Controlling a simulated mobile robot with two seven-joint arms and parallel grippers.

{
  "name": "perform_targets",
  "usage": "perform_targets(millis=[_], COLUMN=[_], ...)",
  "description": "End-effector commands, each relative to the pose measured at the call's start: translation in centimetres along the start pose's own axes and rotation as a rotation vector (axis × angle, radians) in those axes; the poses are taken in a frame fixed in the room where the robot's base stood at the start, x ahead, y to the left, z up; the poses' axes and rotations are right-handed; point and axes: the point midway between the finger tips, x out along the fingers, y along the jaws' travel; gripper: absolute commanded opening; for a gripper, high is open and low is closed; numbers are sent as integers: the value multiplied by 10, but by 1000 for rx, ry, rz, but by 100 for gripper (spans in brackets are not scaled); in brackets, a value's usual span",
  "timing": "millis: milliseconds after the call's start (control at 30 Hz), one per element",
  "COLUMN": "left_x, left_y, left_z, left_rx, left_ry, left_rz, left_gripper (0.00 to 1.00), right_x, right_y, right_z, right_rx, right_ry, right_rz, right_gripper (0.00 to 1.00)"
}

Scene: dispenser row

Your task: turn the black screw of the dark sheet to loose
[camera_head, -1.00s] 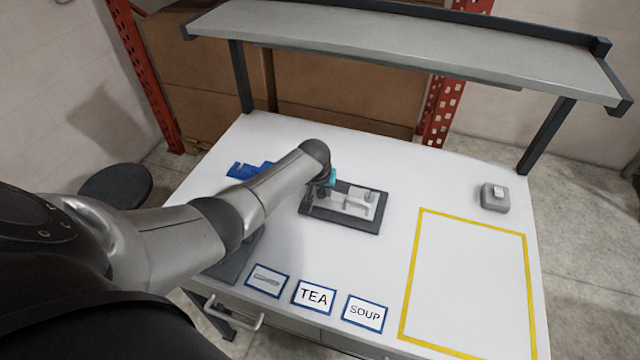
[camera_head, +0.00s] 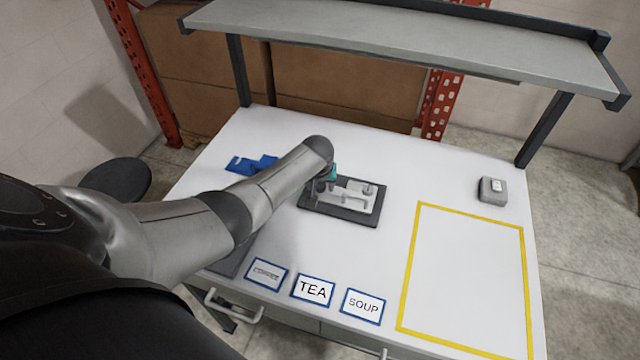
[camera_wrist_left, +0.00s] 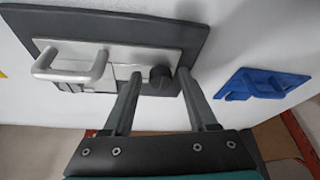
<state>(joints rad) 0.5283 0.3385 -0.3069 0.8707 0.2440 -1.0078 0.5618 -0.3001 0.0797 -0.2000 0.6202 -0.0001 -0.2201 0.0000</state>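The dark sheet (camera_head: 345,217) lies on the white table with a light metal plate on it. In the left wrist view the sheet (camera_wrist_left: 190,28) fills the top, and its plate carries a bar handle (camera_wrist_left: 72,66) and a round black screw (camera_wrist_left: 160,76). My left gripper (camera_wrist_left: 160,72) is open, with one finger on each side of the screw. Small gaps show between the screw and the fingers; I cannot tell the depth. My right gripper is not in view.
A blue part (camera_head: 250,164) lies left of the sheet, behind my arm. Cards (camera_head: 313,290) line the front edge. A yellow-framed empty area (camera_head: 466,280) and a grey button box (camera_head: 493,191) are on the right. A shelf (camera_head: 400,38) spans the back.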

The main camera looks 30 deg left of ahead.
Motion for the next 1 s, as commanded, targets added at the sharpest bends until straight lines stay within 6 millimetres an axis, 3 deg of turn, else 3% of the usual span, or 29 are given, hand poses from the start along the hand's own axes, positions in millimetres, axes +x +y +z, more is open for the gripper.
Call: perform_targets(millis=[467, 1000], left_x=[-9, -76], left_y=[0, -1], left_z=[-3, -3], left_rx=[1, 1], left_ry=[6, 6], left_rz=[1, 0], left_gripper=[67, 67], right_x=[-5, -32], right_y=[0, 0], right_z=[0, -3], right_rx=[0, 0], right_ry=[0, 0], right_rz=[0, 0], right_gripper=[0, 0])
